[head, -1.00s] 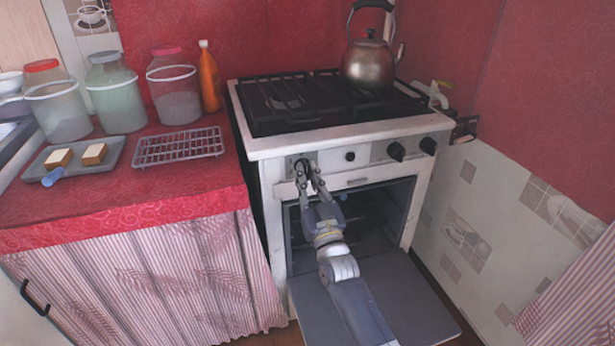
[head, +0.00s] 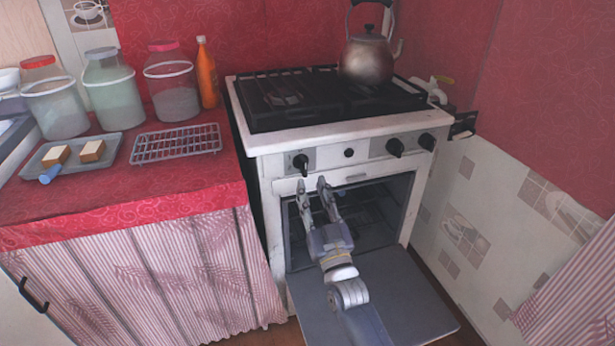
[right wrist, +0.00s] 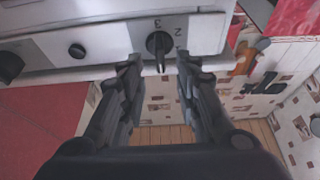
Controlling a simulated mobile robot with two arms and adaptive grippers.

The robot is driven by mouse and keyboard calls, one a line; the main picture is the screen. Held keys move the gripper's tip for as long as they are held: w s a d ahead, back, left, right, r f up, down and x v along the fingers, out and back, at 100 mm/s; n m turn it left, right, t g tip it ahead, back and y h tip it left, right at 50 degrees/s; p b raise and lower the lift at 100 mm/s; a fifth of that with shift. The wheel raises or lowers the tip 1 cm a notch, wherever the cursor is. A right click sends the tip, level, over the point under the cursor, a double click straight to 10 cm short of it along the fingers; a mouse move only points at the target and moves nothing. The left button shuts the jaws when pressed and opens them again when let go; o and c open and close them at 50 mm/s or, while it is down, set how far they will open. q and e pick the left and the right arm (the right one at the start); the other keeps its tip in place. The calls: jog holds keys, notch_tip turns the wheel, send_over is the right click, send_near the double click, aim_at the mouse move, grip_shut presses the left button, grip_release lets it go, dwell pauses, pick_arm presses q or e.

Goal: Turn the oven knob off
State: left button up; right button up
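The stove's black left knob (head: 300,163) sits on the white front panel above the open oven; its pointer looks roughly downward in the head view. In the right wrist view the knob (right wrist: 158,43) is ahead of the fingertips, with digits printed around it. My right gripper (head: 312,184) is open and empty, just below and in front of this knob, not touching it. Its two fingers (right wrist: 159,66) are apart in the right wrist view. The oven door (head: 400,300) hangs open under my right arm. My left gripper is not in view.
More knobs (head: 395,147) and a small black button (head: 349,153) are to the right on the panel. A kettle (head: 368,58) stands on the stovetop (head: 290,100). The left counter (head: 120,205) holds jars, an orange bottle (head: 207,75), a rack (head: 178,143) and a tray (head: 35,168).

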jog(key=v, duration=0.6)
dwell(0.3)
